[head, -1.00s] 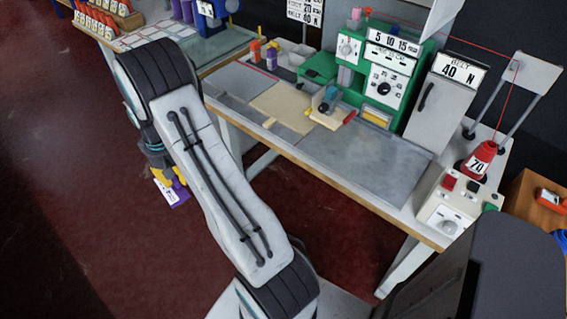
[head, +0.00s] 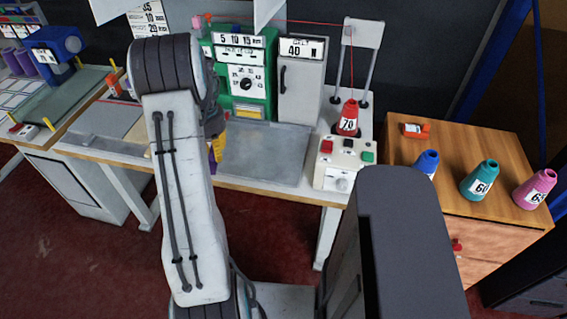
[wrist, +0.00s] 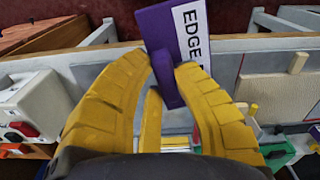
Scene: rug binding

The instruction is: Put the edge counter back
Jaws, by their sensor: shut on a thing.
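In the wrist view, a purple edge counter (wrist: 162,30) with a white label reading "EDGE" sits between my yellow fingertips. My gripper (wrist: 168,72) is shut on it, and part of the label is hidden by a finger. In the head view, my gripper (head: 218,143) shows only partly at the right side of my arm. A strip of the purple counter (head: 212,160) shows there too, in front of the workbench (head: 262,155). My arm hides the rest of both.
A white control box (head: 343,163) and a red cone (head: 348,118) are at the bench's right end. A green machine (head: 245,83) and a grey cabinet (head: 302,85) stand behind. A wooden cabinet (head: 455,150) further right holds several cones and an orange item (head: 415,130).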

